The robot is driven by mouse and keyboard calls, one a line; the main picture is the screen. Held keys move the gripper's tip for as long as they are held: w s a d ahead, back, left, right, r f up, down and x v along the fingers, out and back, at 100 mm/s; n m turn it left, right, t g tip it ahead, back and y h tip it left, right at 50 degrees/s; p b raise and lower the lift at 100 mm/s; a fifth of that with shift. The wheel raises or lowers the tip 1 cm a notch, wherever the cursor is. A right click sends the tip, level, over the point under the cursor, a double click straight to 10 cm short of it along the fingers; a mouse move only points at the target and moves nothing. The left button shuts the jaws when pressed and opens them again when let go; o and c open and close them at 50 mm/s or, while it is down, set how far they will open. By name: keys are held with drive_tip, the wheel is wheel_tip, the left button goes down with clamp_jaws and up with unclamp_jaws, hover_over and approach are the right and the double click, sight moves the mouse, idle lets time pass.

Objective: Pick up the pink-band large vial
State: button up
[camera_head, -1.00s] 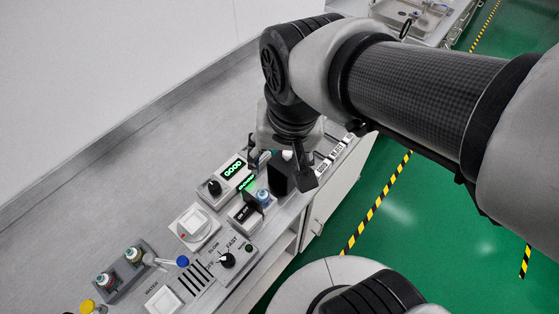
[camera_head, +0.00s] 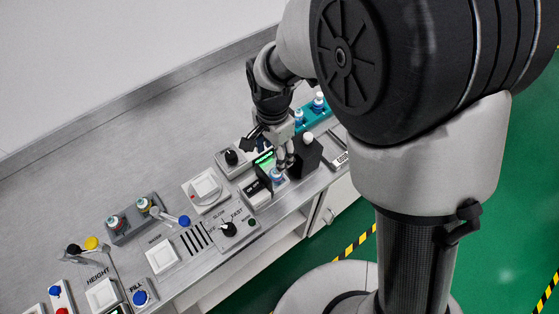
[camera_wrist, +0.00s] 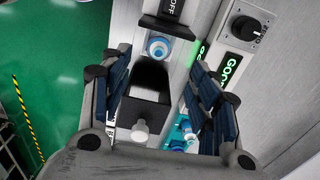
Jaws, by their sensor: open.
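I cannot make out a clear pink band on any vial. A white-capped vial with a blue ring (camera_head: 277,176) stands in the small station beside the ON/OFF switch; it also shows in the wrist view (camera_wrist: 158,48). Two more white-and-blue vials, one nearer (camera_head: 298,116) and one farther (camera_head: 318,103), stand in a teal rack. My gripper (camera_head: 284,158) is open and empty, pointing down close above the station. In the wrist view its fingers (camera_wrist: 163,100) straddle a black block.
The black block (camera_head: 306,155) with a white knob (camera_wrist: 140,131) stands right beside the station vial. A lit green display and dial box (camera_head: 232,158) is on its left. Switches and knobs line the bench front. The back of the bench (camera_head: 150,150) is clear.

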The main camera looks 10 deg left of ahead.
sight(276, 176)
drive_tip(key=f+b, duration=0.1)
drive_tip(key=f, duration=0.5)
drive_tip(key=f+b, duration=0.2)
drive_tip(key=f, duration=0.3)
drive_tip(key=shift+w+d+f+b, duration=0.1)
drive_tip(key=shift+d+f+b, duration=0.1)
drive_tip(key=shift+f+b, duration=0.15)
drive_tip(key=shift+r, duration=0.1)
drive_tip(key=shift+c, duration=0.5)
drive_tip(key=c, duration=1.2)
drive_tip(key=shift+o, duration=0.2)
